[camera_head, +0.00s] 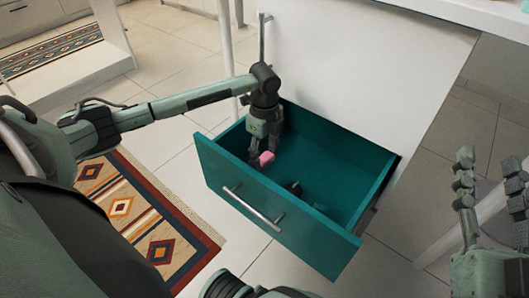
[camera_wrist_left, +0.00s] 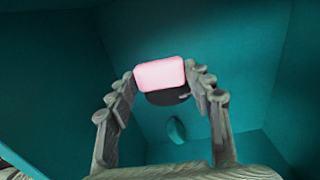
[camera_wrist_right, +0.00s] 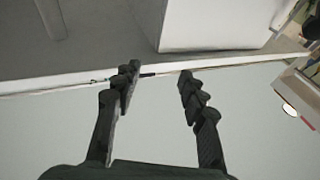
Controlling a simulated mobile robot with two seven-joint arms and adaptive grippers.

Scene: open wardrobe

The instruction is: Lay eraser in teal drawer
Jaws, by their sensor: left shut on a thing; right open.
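The eraser is a small pink block (camera_head: 265,158), held at the fingertips of my left gripper (camera_head: 258,154). The left gripper points down inside the open teal drawer (camera_head: 290,232), near its left side. In the left wrist view the pink eraser (camera_wrist_left: 160,74) sits between the two fingertips, with the teal drawer floor behind it. Whether the eraser touches the floor is hard to tell. My right gripper (camera_head: 490,172) is open and empty, outside the drawer at the right. It also shows open in the right wrist view (camera_wrist_right: 157,75).
A dark object (camera_head: 293,187) lies in the drawer near the front wall; it is partly seen behind the eraser in the left wrist view (camera_wrist_left: 168,97). A patterned rug (camera_head: 145,220) lies at left.

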